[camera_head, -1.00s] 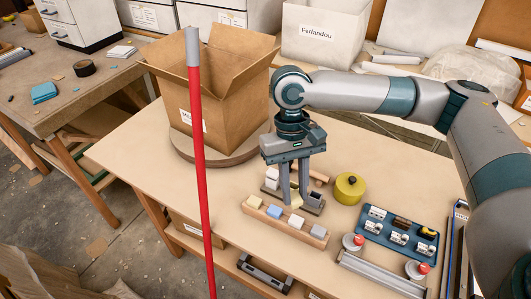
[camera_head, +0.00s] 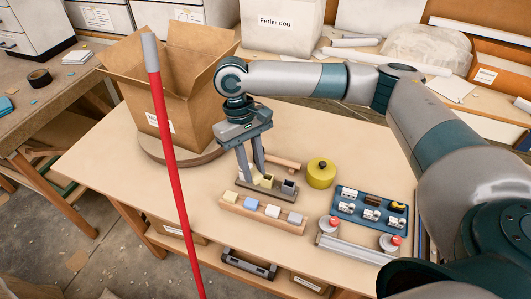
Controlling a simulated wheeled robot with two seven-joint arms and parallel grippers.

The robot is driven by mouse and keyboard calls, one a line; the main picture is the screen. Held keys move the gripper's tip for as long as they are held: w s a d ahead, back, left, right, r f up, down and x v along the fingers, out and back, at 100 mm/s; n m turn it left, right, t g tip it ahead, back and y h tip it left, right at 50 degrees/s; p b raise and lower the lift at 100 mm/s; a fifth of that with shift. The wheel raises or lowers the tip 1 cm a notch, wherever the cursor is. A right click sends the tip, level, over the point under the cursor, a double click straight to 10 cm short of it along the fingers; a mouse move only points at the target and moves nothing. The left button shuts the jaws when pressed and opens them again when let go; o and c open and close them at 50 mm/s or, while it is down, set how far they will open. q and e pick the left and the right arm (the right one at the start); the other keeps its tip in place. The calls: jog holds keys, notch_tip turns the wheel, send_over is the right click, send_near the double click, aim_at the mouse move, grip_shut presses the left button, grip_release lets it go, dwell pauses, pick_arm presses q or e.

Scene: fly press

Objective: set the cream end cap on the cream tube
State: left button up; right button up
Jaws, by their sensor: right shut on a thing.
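My right gripper (camera_head: 253,174) comes down over the dark rack (camera_head: 277,193) in the middle of the table. Its fingers are shut on a small pale piece, apparently the cream end cap (camera_head: 255,179); the fingers hide part of it. The cream tube (camera_head: 268,182) appears to be the open-topped cream piece in the rack, just right of the fingertips and partly covered. I cannot tell whether cap and tube touch. A grey open-topped piece (camera_head: 289,187) stands at the rack's right end. My left gripper is out of view.
A wooden strip (camera_head: 260,218) with cream, blue, grey and white blocks lies in front. A yellow pot (camera_head: 321,173) and blue tray (camera_head: 370,214) are to the right. A cardboard box (camera_head: 180,95) stands behind left. A red pole (camera_head: 172,170) crosses the foreground.

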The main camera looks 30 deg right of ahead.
jog(key=w+d+f+n+h+p, duration=0.1)
jog(key=w+d+f+n+p, duration=0.5)
jog(key=w+d+f+p, duration=0.2)
jog(key=shift+w+f+n+t+h, duration=0.3)
jog(key=shift+w+f, duration=0.1)
jog(key=shift+f, duration=0.35)
jog(key=shift+f, duration=0.1)
jog(key=shift+f+b, duration=1.2)
jog(key=shift+f, duration=0.05)
jog(key=shift+s+p, duration=0.1)
jog(key=shift+p, duration=0.85)
dwell(0.3)
jog(key=shift+f+p, duration=0.55)
jog(key=shift+f, duration=0.25)
dwell(2.4)
jog(key=o, duration=1.1)
jog(key=shift+o, duration=0.5)
